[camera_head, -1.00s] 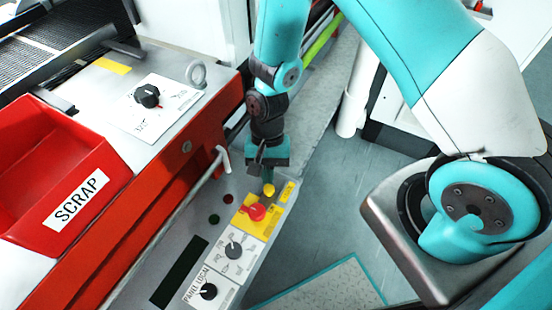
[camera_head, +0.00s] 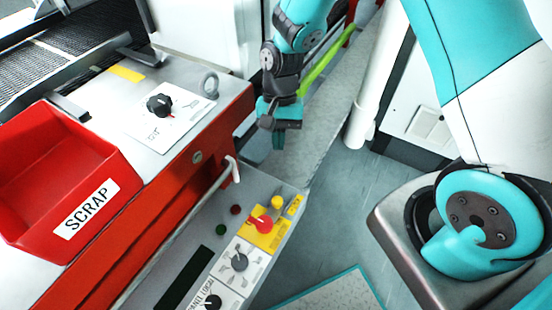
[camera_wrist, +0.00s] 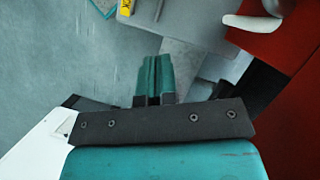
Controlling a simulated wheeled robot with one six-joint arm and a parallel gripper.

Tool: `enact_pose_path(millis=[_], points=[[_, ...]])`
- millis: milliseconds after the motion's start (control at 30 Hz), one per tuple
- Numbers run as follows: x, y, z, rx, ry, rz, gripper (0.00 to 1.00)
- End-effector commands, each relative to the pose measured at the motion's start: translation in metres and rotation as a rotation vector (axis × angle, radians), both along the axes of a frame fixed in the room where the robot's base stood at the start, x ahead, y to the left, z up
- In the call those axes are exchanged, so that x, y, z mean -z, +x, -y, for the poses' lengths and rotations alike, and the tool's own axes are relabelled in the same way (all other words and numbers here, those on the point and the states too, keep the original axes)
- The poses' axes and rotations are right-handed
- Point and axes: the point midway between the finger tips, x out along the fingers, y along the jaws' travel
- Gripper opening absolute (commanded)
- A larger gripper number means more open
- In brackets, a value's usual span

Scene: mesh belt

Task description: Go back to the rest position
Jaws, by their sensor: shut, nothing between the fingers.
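My gripper (camera_head: 279,140) is in the upper middle of the head view, beyond the far end of the grey control panel and apart from it. It is empty. In the wrist view my gripper (camera_wrist: 154,62) shows its two teal fingers close together with nothing between them. My teal and white arm arches over from the right side of the head view. The control panel (camera_head: 190,232) carries a red knob on a yellow plate (camera_head: 262,228), a yellow button (camera_head: 278,202) and black dials. A corner of the panel also shows at the top of the wrist view (camera_wrist: 200,25).
A red scrap bin (camera_head: 50,180) sits left on the red machine (camera_head: 150,225), beside a black dial (camera_head: 160,105) and a mesh belt (camera_head: 50,55). A handle rail (camera_head: 190,215) runs along the machine front. A white pipe (camera_head: 370,100) stands upright right of my gripper. Floor (camera_head: 330,220) is open.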

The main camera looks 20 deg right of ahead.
Motion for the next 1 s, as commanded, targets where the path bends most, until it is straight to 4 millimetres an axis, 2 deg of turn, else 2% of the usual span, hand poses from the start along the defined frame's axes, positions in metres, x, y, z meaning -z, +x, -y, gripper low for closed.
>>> enact_pose_path(millis=[100,333,433,567,700,800,900,1000], points=[[-0.009,0.004,0.001,-0.001,0.001,0.001,0.0],[-0.014,0.004,0.0,-0.007,0.002,0.002,0.0],[-0.03,0.002,-0.003,-0.041,0.022,0.027,0.0],[-0.081,-0.009,-0.013,-0.173,0.087,0.113,0.0],[-0.15,-0.04,-0.025,-0.396,0.183,0.248,0.0],[-0.191,-0.071,-0.03,-0.564,0.242,0.345,0.0],[-0.222,-0.101,-0.034,-0.72,0.288,0.437,0.0],[-0.241,-0.127,-0.035,-0.849,0.321,0.511,0.0]])
